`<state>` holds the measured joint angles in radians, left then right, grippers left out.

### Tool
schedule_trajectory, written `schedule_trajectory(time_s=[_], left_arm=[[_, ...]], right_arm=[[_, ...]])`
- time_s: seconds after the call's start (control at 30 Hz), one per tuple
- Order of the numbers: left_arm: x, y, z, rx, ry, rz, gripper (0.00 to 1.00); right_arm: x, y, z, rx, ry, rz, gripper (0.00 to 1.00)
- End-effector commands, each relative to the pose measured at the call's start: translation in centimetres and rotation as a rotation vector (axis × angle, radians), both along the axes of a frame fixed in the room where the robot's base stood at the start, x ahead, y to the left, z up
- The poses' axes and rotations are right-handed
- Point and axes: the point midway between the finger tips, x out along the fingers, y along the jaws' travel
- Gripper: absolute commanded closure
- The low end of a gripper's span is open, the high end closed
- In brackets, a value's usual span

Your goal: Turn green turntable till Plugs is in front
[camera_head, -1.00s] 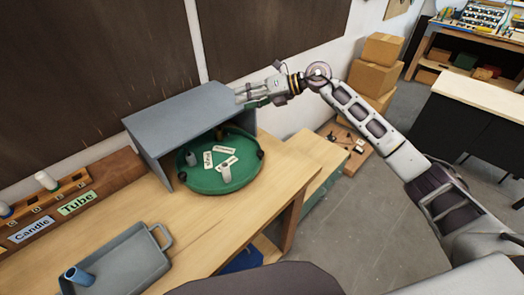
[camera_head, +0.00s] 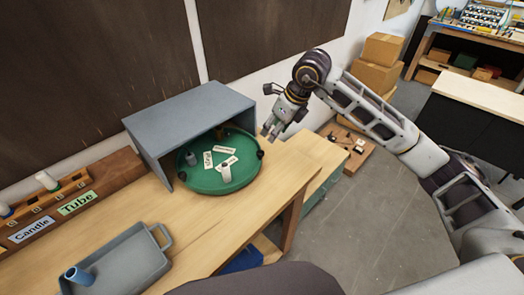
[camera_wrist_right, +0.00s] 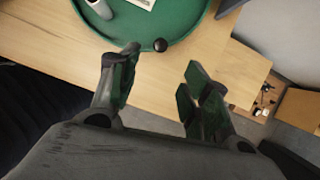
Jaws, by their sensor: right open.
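The green turntable (camera_head: 236,180) sits on the wooden bench, partly under a grey open-fronted cover (camera_head: 190,112). White labels (camera_head: 226,150) lie on it around its middle; their words are too small to read surely. A grey cylinder (camera_head: 191,158) and a pale upright piece (camera_head: 226,173) stand on it. Dark knobs show on its rim, one at the right (camera_head: 260,154); a rim knob also shows in the right wrist view (camera_wrist_right: 160,45). My right gripper (camera_head: 268,132) is open and empty, just right of the turntable, apart from that knob. My left gripper is not in view.
A grey tray (camera_head: 125,262) with a blue cup (camera_head: 78,275) is at the front left. A wooden rack with Candle (camera_head: 32,230) and Tube (camera_head: 77,203) labels stands behind it. The bench in front of the turntable is clear.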

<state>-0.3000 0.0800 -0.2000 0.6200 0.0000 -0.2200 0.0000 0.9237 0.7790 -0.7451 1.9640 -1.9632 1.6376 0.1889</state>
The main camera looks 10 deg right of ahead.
Motion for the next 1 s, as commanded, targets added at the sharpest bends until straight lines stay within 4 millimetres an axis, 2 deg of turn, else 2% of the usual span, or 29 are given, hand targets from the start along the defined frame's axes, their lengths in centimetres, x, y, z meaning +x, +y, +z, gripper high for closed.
schedule_trajectory(time_s=[0.57,0.77,1.0], left_arm=[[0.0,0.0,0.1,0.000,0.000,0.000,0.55],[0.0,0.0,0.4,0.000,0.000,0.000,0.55],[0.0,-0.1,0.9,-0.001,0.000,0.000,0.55]], right_arm=[[0.1,0.1,-0.5,-0.008,-0.002,-0.001,0.53],[0.6,0.5,-2.1,-0.007,0.001,-0.001,0.53],[1.5,1.3,-4.9,-0.006,0.000,-0.001,0.53]])
